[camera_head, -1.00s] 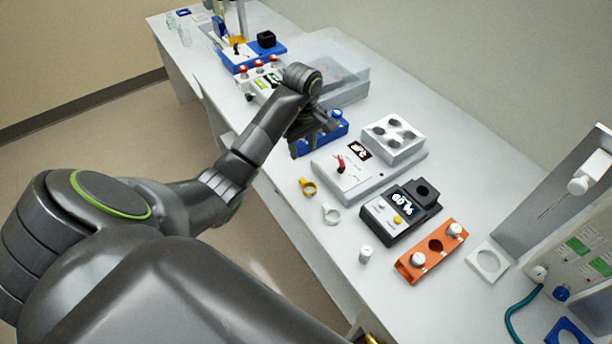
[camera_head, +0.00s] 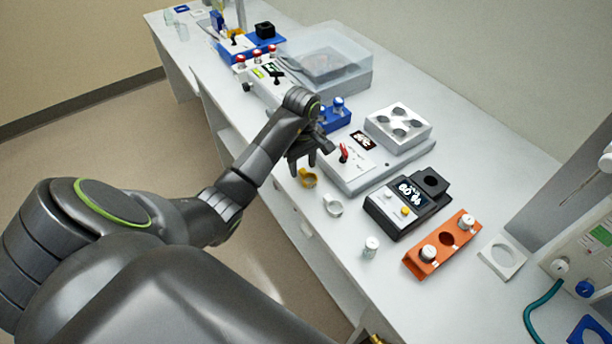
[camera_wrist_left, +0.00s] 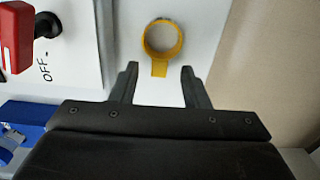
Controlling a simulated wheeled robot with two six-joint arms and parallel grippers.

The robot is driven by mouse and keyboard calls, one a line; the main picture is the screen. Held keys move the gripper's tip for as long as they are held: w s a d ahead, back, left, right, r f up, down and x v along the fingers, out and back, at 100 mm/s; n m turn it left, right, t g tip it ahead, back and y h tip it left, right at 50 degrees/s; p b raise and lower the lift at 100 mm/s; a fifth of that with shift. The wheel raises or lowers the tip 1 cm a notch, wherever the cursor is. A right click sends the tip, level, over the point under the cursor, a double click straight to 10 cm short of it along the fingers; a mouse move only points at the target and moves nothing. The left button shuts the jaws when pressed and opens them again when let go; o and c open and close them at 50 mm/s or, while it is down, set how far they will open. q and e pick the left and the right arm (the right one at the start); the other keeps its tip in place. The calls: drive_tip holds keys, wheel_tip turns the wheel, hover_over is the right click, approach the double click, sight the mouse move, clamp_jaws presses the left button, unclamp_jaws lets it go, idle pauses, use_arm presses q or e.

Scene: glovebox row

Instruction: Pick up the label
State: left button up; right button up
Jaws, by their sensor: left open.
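A yellow ring with a short flat tab (camera_head: 308,181) lies on the white bench near its front edge; it looks like a label tag. A similar white ring (camera_head: 332,207) lies beside it. My left gripper (camera_head: 302,167) is open and empty, just beyond the yellow ring. In the left wrist view, the yellow ring's tab (camera_wrist_left: 160,70) points toward the gap between the open fingers (camera_wrist_left: 159,76), and the ring lies ahead of the fingertips. The fingers do not appear to touch it; their exact height above it is unclear. My right gripper is not in view.
A white device with a red switch (camera_head: 344,153) stands close to the gripper. A blue rack (camera_head: 335,118) is behind it. A black display unit (camera_head: 405,211), an orange holder (camera_head: 441,247) and a small vial (camera_head: 371,247) stand to the right. The bench's front edge is close.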

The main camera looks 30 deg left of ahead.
use_arm(q)
drive_tip(key=shift+f, duration=0.75)
drive_tip(key=shift+c, duration=0.3)
clamp_jaws()
drive_tip(key=shift+r, duration=0.1)
